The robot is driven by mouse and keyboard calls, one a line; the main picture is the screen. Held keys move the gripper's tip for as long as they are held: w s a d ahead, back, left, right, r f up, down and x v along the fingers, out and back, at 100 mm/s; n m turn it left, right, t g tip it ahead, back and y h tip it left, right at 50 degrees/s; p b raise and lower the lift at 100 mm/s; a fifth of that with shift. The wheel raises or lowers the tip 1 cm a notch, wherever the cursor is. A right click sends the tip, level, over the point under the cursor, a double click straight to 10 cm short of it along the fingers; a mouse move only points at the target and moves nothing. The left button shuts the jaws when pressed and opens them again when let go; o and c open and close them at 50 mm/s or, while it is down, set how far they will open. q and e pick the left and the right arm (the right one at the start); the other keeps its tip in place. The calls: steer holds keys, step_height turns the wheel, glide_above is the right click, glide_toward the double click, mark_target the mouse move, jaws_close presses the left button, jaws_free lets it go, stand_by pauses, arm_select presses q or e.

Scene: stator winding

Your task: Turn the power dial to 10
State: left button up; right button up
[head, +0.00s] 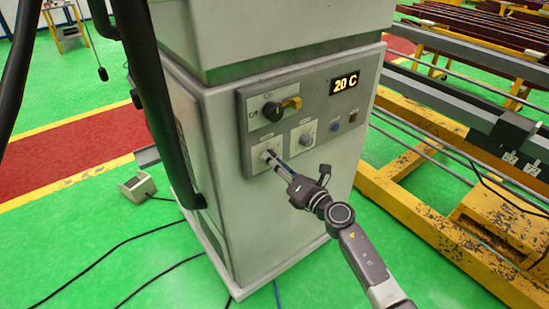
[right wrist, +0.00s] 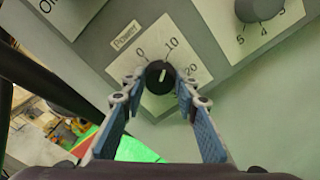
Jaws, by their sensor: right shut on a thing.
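The power dial (right wrist: 160,75) is a small round black knob on a white plate marked Power, 0, 10 and 20, in the right wrist view. Its white pointer line leans up and slightly right, roughly toward the 10. My right gripper (right wrist: 160,82) has its two blue-grey fingers on either side of the knob, shut on it. In the head view my right gripper (head: 273,160) reaches the lower left plate of the control panel (head: 323,104) and mostly hides the dial. My left gripper is not in view.
A yellow frame with rails (head: 440,180) stands right of the machine. Cables cross the green floor.

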steer(key=shift+f+m, duration=0.1)
steer(key=shift+m, duration=0.3)
steer(key=o, duration=1.1)
steer(key=shift+o, duration=0.2)
steer(key=v, duration=1.2)
